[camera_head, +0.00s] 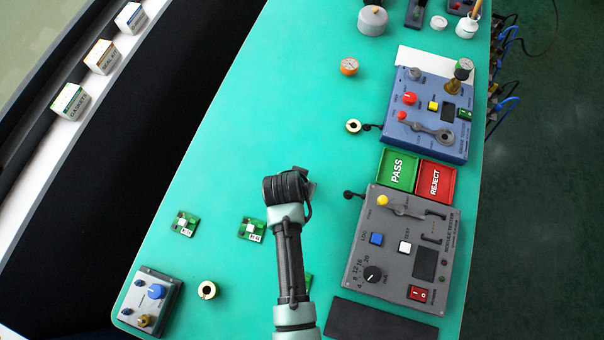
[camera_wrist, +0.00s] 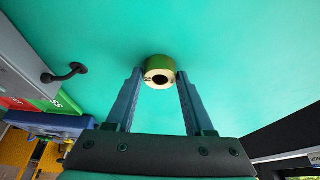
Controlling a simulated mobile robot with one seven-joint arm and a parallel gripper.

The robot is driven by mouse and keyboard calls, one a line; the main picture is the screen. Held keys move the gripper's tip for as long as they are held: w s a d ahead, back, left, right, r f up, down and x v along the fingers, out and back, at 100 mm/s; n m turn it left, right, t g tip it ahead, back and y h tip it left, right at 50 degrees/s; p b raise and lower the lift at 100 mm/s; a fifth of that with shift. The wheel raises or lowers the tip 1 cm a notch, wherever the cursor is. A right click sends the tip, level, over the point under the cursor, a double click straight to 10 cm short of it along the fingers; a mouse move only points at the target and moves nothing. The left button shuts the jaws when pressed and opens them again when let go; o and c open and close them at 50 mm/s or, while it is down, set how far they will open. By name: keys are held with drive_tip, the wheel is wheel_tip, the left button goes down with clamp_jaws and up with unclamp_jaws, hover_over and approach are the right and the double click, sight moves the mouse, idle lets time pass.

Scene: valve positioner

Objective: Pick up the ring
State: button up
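A brass-coloured ring (camera_wrist: 158,64) with a dark round hole stands out against the green table top in the wrist view. My gripper (camera_wrist: 160,76) is open, with one finger on each side of the ring near the fingertips. A gap shows on both sides, and I cannot tell how far the tips reach down around it. In the head view my gripper (camera_head: 303,186) is over the middle of the table, its fingers mostly hidden, and this ring is hidden there.
A grey tester (camera_head: 405,250), green PASS tray (camera_head: 398,170), red REJECT tray (camera_head: 435,181) and the blue tester (camera_head: 430,115) line the right side. Small green boards (camera_head: 185,224) (camera_head: 252,230) lie to the left. A grey box with a blue knob (camera_head: 155,300) stands at lower left. The upper left table is clear.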

clamp_jaws()
